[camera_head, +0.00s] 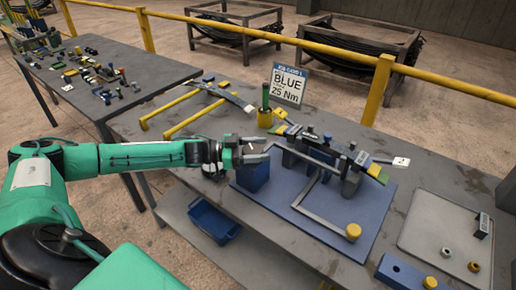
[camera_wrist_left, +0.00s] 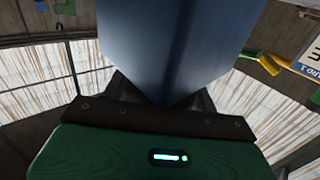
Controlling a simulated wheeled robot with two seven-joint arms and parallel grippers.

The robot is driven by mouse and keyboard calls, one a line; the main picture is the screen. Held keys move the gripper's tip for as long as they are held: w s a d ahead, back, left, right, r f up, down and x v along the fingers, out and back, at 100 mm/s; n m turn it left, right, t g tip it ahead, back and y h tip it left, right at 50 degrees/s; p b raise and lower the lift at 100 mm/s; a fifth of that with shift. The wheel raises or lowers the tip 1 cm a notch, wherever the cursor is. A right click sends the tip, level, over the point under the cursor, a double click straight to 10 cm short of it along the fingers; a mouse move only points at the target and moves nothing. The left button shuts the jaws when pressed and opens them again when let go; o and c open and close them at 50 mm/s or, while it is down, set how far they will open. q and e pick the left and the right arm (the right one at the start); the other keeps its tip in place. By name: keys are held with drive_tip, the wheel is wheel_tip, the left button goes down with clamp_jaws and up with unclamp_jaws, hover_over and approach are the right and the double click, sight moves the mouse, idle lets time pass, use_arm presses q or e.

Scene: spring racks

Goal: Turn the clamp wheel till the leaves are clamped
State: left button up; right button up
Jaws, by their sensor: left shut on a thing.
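My left gripper (camera_head: 264,152) reaches in from the left, just above a blue block (camera_head: 252,176) at the left end of the clamp fixture. It is shut on a small part there, which I take for the clamp wheel; the fingers and the block hide its shape. In the left wrist view the blue block (camera_wrist_left: 170,45) fills the upper middle, in front of the dark fingers. The stack of leaves (camera_head: 318,148) lies along the fixture, over grey posts (camera_head: 351,184). Whether the leaves are pressed tight is too small to tell. My right gripper is not in view.
A grey bent bar with a yellow knob (camera_head: 353,231) lies across the blue base plate (camera_head: 310,230). A job card reading BLUE, 25 Nm (camera_head: 288,86) stands behind, beside a yellow holder (camera_head: 265,118). A pale tray (camera_head: 430,235) with small parts is at right. Yellow bars (camera_head: 200,118) lie at left.

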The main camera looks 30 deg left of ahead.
use_arm(q)
drive_tip(key=o, duration=1)
drive_tip(key=shift+c, duration=0.2)
